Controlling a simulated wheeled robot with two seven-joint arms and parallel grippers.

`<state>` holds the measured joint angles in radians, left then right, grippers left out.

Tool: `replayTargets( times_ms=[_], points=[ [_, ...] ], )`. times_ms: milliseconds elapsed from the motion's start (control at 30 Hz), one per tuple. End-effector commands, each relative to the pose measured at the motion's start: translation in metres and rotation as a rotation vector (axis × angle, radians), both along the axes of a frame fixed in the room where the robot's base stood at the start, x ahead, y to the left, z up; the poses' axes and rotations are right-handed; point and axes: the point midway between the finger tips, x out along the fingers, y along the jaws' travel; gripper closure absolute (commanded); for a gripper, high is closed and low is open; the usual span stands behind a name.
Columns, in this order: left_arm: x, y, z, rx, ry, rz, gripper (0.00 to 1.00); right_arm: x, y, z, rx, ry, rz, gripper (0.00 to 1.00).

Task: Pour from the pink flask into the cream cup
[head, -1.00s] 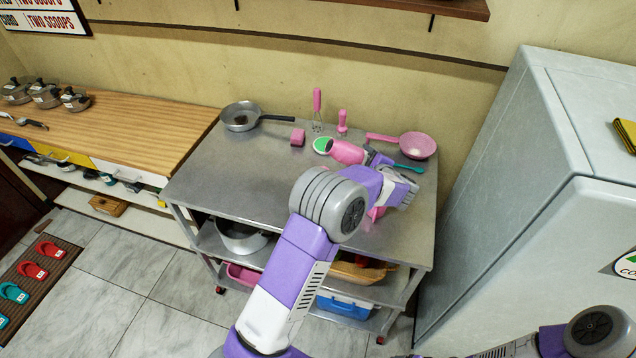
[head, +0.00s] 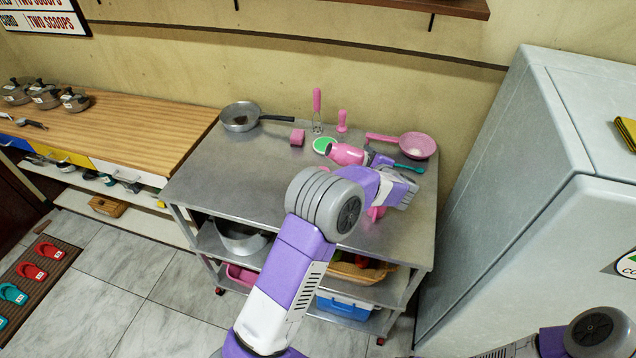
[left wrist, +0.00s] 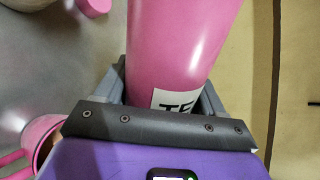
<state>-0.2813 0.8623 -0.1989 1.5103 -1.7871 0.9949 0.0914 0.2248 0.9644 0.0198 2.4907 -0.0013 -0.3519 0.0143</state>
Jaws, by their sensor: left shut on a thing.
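The pink flask (head: 346,154) is in my left gripper (head: 370,159), above the back of the metal table. It lies nearly on its side in the head view, with its far end pointing left toward a green disc with a pale rim (head: 324,145). In the left wrist view the flask (left wrist: 180,45) fills the space between the jaws of my left gripper (left wrist: 165,95), and part of a white label shows. I cannot make out a cream cup in either view. My right gripper is out of view; only part of that arm shows at lower right.
A pink cup-like vessel (left wrist: 43,128) shows beside the gripper in the left wrist view. The metal table (head: 235,180) also holds a grey pan (head: 240,116), a pink block (head: 297,137) and a pink pan (head: 418,145). The fridge (head: 520,220) stands close on the right.

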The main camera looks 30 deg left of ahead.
Motion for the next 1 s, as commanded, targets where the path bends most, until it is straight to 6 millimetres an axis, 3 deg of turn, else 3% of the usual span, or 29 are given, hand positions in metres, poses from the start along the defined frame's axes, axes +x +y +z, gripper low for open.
replayTargets(
  times_ms=[1000],
  points=[
    [0.0019,-0.0022,-0.0066,-0.071,-0.049,0.0,0.83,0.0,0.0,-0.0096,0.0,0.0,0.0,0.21]
  ],
)
